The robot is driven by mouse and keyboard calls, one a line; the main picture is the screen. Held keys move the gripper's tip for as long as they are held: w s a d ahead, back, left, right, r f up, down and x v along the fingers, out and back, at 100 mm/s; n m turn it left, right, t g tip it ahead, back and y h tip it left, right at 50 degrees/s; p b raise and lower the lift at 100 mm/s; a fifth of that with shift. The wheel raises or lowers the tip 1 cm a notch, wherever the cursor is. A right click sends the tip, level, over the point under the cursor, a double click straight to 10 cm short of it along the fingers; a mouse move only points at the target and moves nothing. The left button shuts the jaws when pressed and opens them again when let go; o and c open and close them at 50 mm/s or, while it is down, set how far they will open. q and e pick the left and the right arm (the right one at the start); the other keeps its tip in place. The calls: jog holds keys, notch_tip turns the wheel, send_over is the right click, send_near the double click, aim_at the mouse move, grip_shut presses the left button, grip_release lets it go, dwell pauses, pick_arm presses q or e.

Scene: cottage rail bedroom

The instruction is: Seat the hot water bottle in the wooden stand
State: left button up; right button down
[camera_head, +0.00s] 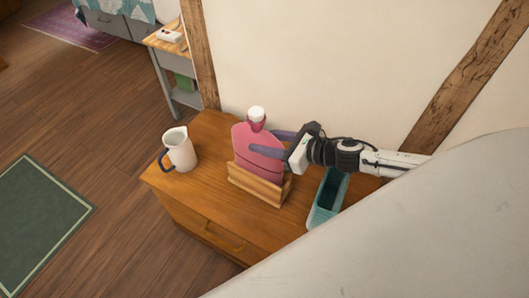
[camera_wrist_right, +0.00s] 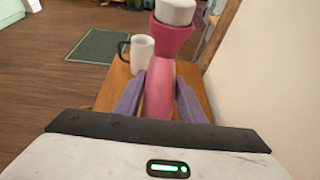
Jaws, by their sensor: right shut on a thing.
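The pink hot water bottle (camera_head: 257,153) with a white cap stands upright in the head view, its lower end behind the front board of the wooden stand (camera_head: 256,186). It looks to be in the stand's slot, but its bottom edge is hidden. My right gripper (camera_head: 268,144) comes in from the right and is shut on the bottle's body, one finger across the front and one behind. In the right wrist view the bottle (camera_wrist_right: 158,88) sits between both fingers (camera_wrist_right: 158,92). My left gripper is not in view.
The stand is on a wooden dresser (camera_head: 215,200) with a drawer. A white jug with a dark blue handle (camera_head: 180,150) stands to the left. A teal open container (camera_head: 328,197) stands close to the right. The wall is behind. A pale surface covers the lower right.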

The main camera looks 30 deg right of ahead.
jog(key=shift+w+f+b, duration=0.1)
jog(key=shift+f+b, duration=0.35)
jog(key=shift+f, duration=1.45)
jog(key=shift+f, duration=0.25)
jog(key=c, duration=1.2)
grip_release()
jog(key=shift+f, duration=0.1)
jog(key=shift+o, duration=0.2)
jog(key=v, duration=1.2)
jog(key=shift+r, duration=0.3)
